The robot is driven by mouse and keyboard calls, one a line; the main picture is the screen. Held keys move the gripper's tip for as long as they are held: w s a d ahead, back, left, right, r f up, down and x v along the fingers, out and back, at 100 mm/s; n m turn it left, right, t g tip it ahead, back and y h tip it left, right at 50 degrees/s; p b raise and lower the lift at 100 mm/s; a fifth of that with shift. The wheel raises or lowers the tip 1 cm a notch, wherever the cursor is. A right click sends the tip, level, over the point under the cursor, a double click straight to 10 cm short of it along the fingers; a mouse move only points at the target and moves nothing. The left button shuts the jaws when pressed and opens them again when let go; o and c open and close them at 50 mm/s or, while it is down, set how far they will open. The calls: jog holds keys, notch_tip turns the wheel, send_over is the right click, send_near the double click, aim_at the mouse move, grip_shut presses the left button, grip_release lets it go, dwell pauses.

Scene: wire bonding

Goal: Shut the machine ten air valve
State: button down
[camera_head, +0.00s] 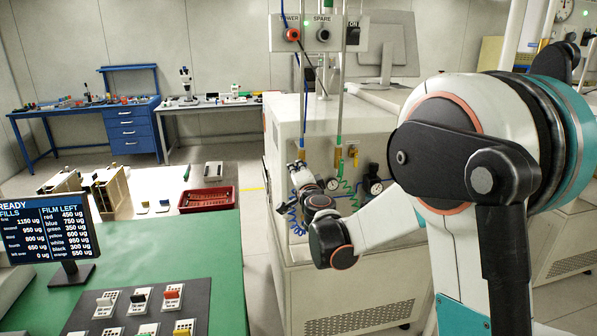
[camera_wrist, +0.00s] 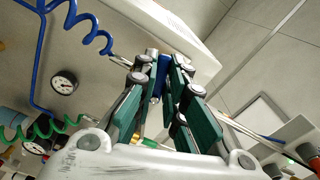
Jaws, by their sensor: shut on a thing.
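My gripper (camera_head: 299,168) reaches to the left part of the side of a pale machine cabinet (camera_head: 385,212). In the wrist view my gripper (camera_wrist: 164,68) has its green-padded fingers closed on a narrow blue piece (camera_wrist: 160,82), which looks like a valve handle. The valve body behind it is mostly hidden by the fingers. I cannot read any machine number, so I cannot confirm that this is the machine ten valve. Yellow fittings (camera_head: 338,157) sit on the same panel, to the right of my gripper.
A blue coiled hose (camera_wrist: 88,27) and a pressure gauge (camera_wrist: 64,83) are close to my gripper. A green coiled hose (camera_wrist: 45,128) lies lower. A green-topped table (camera_head: 200,258) with a display screen (camera_head: 48,230) stands left; a strip of floor separates it from the cabinet.

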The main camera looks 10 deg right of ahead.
jog(key=shift+r+m+p, duration=0.15)
jog(key=shift+r+m, duration=0.05)
jog(key=shift+m, duration=0.75)
jog(key=shift+r+m+p, duration=0.15)
jog(key=shift+r+m, duration=0.05)
jog(key=shift+m, duration=0.75)
jog(key=c, duration=1.6)
grip_release()
jog(key=shift+c, duration=0.2)
jog(key=s, duration=1.2)
